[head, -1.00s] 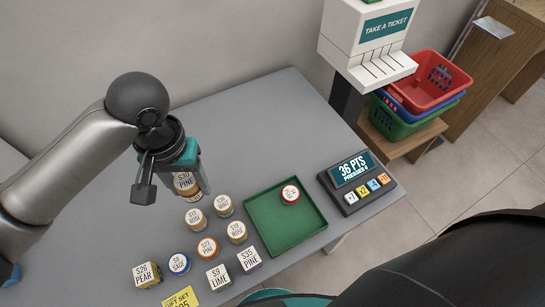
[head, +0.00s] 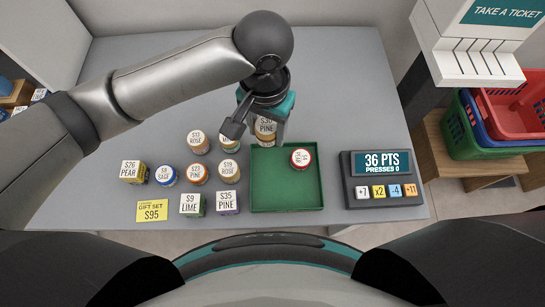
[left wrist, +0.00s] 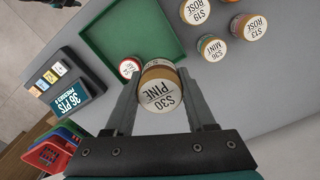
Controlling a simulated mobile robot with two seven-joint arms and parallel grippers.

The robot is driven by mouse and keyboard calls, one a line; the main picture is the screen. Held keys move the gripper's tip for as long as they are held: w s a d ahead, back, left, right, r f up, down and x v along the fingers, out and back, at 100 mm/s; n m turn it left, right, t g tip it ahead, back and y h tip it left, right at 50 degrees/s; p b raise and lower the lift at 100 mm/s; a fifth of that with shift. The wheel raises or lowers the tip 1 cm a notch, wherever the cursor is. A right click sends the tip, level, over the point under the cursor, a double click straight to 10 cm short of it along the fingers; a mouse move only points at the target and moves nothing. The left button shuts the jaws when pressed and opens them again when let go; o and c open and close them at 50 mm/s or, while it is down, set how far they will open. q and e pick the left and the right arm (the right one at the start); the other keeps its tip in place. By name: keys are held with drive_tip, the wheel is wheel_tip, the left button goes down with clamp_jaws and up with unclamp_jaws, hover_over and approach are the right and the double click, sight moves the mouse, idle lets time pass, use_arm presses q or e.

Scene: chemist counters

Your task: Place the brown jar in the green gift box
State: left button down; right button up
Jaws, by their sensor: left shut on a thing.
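The brown jar (head: 265,131), labelled S30 PINE on its pale lid, is held in my left gripper (head: 268,118). In the left wrist view the jar (left wrist: 161,90) sits between the two fingers of the gripper (left wrist: 160,84), its lid facing the camera. The green gift box (head: 288,202) is a shallow open tray on the grey counter. The jar is at the tray's back edge in the head view; its height above the counter is hard to tell. A red-rimmed jar (head: 301,158) stands in the tray's back right part. My right gripper is out of view.
Several labelled jars and boxes, such as the S19 ROSE jar (head: 228,172) and S35 PINE box (head: 228,202), stand left of the tray. A points keypad (head: 374,178) is to its right. A yellow gift set card (head: 152,211) lies front left. The tray's left and front floor is bare.

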use_arm(q)
drive_tip(key=b, duration=0.2)
hover_over(269, 162)
wheel_tip(269, 162, down, 8)
drive_tip(key=shift+s+r, duration=0.1)
drive_tip(key=shift+f, duration=0.5)
wheel_tip(269, 162, down, 4)
drive_tip(key=shift+r+b, duration=0.25)
drive_tip(key=shift+b, duration=0.35)
drive_tip(key=shift+f, duration=0.15)
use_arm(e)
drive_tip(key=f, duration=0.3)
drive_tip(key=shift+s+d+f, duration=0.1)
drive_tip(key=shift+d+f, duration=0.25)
use_arm(q)
drive_tip(key=shift+f, duration=0.15)
drive_tip(key=c, duration=0.5)
unclamp_jaws()
wheel_tip(269, 162, up, 12)
drive_tip(key=p, duration=0.3)
drive_tip(key=shift+r+p, duration=0.2)
drive_tip(key=shift+p, duration=0.15)
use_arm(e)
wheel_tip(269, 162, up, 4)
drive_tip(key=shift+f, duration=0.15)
